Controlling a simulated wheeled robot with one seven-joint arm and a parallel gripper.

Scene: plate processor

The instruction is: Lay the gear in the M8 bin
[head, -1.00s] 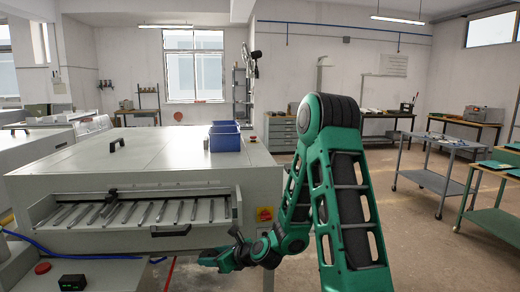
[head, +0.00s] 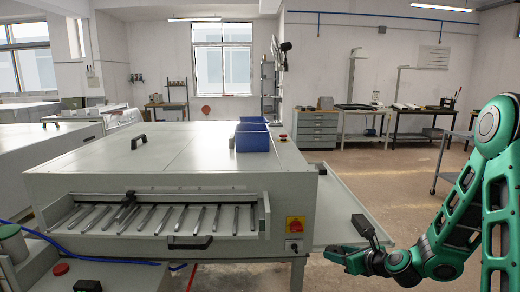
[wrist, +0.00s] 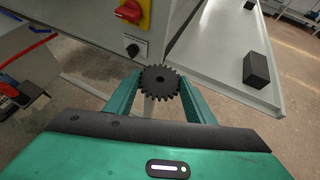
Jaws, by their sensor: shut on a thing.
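The gear (wrist: 160,80) is black and toothed. It sits between the fingertips of my gripper (wrist: 158,88) in the wrist view, and the gripper is shut on it. In the head view my gripper (head: 336,254) is low at the right of the machine, in front of the side tray; the gear is too small to make out there. Two blue bins (head: 252,140) stand on the machine's top, one behind the other, well away from the gripper. I can read no label on them, so I cannot tell which is the M8 bin.
The plate processor (head: 160,162) fills the left and middle, with an open slatted front. A pale side tray (head: 338,200) juts from its right, bearing a black block (wrist: 255,70). A red and yellow switch (wrist: 132,12) is near the gripper.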

